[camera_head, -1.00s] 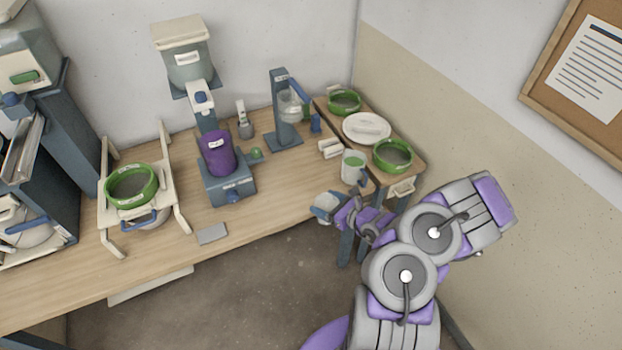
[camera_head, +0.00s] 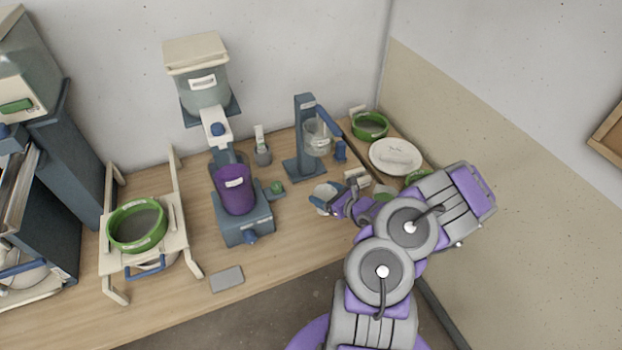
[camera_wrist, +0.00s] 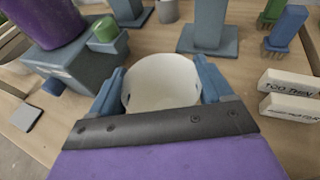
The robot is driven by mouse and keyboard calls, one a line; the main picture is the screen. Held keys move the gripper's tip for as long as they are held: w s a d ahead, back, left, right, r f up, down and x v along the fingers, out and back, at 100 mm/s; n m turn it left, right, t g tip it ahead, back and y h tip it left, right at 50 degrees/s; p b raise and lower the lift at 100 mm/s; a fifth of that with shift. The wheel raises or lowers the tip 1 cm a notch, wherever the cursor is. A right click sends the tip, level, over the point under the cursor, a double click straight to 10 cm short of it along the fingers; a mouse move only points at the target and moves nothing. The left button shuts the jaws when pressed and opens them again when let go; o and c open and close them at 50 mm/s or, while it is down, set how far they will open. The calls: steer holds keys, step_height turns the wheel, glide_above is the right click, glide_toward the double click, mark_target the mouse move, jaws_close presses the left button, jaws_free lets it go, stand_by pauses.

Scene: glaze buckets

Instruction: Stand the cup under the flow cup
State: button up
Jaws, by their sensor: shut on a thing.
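My gripper (camera_head: 326,197) is shut on a white cup (camera_wrist: 162,82), which sits upright between its two blue fingers in the wrist view. In the head view the cup is small and mostly hidden by the gripper. The flow cup (camera_head: 317,140) is a clear, greyish vessel held on a blue-grey stand (camera_head: 304,112), behind my gripper and above the stand's base. In the wrist view the stand's base (camera_wrist: 208,42) shows ahead of the held cup, slightly right. The flow cup itself is out of that view.
A purple bucket on a blue-grey machine (camera_head: 245,222) stands to the left. White blocks (camera_wrist: 292,95), one marked "TOO THIN", and a blue brush (camera_wrist: 287,28) are to the right. The wood between cup and stand base looks clear. A side table holds a white plate (camera_head: 397,156) and green-rimmed sieves.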

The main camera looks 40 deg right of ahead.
steer(key=w+d+f, duration=0.1)
steer(key=w+d, duration=0.1)
steer(key=w, duration=0.1)
steer(key=w+d+f+b, duration=0.1)
steer(key=w+f, duration=0.1)
steer(key=w, duration=0.2)
steer(key=w+d+f+b, duration=0.1)
steer(key=w+d+f, duration=0.1)
steer(key=w, duration=0.2)
steer(key=shift+w+d, duration=0.25)
steer(key=shift+d, duration=0.05)
steer(key=shift+d+r, duration=0.1)
steer(key=o, duration=0.9)
steer(key=p+v, duration=0.1)
steer(key=v, duration=1.1)
